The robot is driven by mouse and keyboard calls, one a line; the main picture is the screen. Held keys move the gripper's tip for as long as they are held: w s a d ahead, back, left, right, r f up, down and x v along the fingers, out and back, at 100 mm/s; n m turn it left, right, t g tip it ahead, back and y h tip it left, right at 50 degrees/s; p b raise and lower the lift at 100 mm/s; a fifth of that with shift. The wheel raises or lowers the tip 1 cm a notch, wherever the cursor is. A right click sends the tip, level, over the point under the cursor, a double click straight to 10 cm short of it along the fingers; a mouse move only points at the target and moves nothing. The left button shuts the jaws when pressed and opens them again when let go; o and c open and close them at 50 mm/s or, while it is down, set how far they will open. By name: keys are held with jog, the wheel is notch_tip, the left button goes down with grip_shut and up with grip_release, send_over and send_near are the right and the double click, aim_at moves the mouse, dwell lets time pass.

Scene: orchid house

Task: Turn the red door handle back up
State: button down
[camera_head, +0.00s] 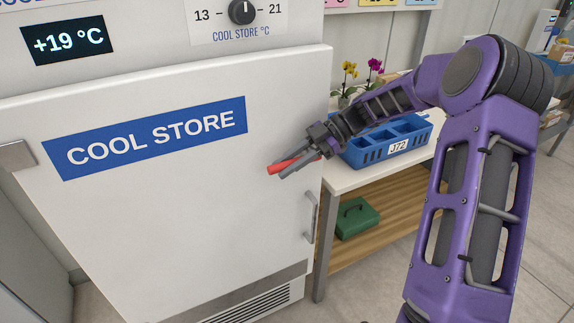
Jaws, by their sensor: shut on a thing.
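The cool store (150,230) is a white cabinet with a blue "COOL STORE" label on its door. The red door handle (283,164) is at the upper right part of the door. It lies close to level, with its left end slightly lower in the picture. My gripper (292,166) reaches in from the right and is shut on the red handle. The fingers hide part of the handle, and its pivot end is hidden behind my gripper.
A grey vertical pull (310,217) is below the red handle. A display (68,41) reads +19 °C, and a black dial (242,12) is above the door. A bench on the right holds a blue crate (357,155); a green box (356,218) stands on its lower shelf.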

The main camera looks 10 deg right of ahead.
jog(key=shift+r, duration=0.1)
jog(key=c, duration=0.7)
grip_release()
jog(key=p+v, duration=0.2)
jog(key=v, duration=1.5)
jog(key=shift+d+r, duration=0.1)
jog(key=shift+d, duration=0.05)
